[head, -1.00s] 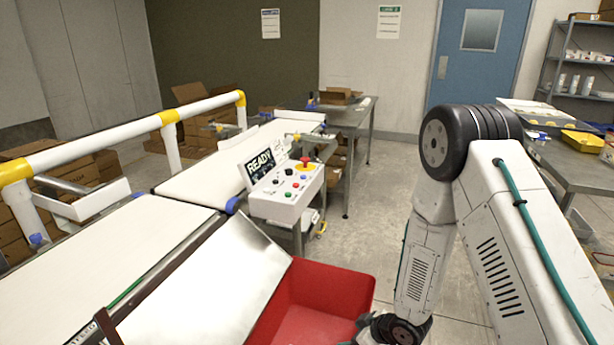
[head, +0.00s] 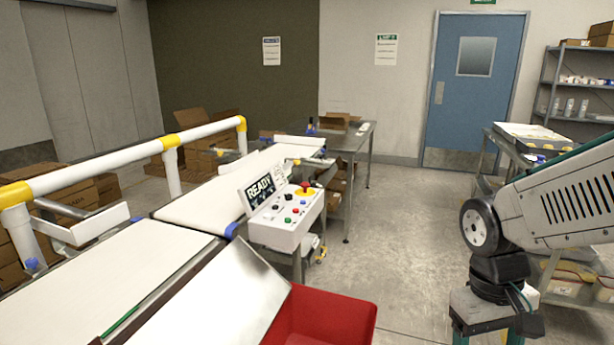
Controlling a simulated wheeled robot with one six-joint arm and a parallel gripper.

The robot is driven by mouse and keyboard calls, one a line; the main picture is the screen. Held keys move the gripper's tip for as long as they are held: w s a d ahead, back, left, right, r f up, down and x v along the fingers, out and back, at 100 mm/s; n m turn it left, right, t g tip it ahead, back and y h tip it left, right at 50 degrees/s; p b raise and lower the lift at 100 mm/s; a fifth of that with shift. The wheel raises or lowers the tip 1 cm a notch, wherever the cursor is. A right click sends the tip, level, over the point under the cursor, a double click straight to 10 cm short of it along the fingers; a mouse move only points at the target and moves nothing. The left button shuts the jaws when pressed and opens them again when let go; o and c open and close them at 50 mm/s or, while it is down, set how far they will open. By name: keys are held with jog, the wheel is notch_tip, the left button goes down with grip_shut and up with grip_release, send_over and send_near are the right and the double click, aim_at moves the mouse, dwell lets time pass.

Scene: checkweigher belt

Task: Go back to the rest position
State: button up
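My arm is on the right side of the head view, bent at a dark round joint, with its lower part pointing down past the bottom edge. My gripper's fingers are out of the picture, so whether it holds anything is hidden. The arm stands apart from the white control box (head: 283,232), whose screen (head: 261,191) reads READY and which carries a red button (head: 305,187) on yellow. The white checkweigher belt (head: 200,205) runs from front left towards the back.
A red bin (head: 325,318) stands at the bottom centre beside a sloping metal chute (head: 225,300). A white and yellow rail (head: 100,170) lines the belt's left. A metal table (head: 355,140) stands behind. The floor (head: 400,235) between control box and arm is clear.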

jog(key=s+r+m+t+y, duration=0.1)
jog(key=s+r+t, duration=0.1)
jog(key=s+r, duration=0.5)
notch_tip(320, 180, up, 2)
jog(key=shift+s+a+r+t, duration=0.1)
jog(key=shift+s+a+t, duration=0.05)
jog(key=shift+a+t, duration=0.3)
jog(key=shift+r, duration=0.15)
jog(key=shift+c, duration=0.2)
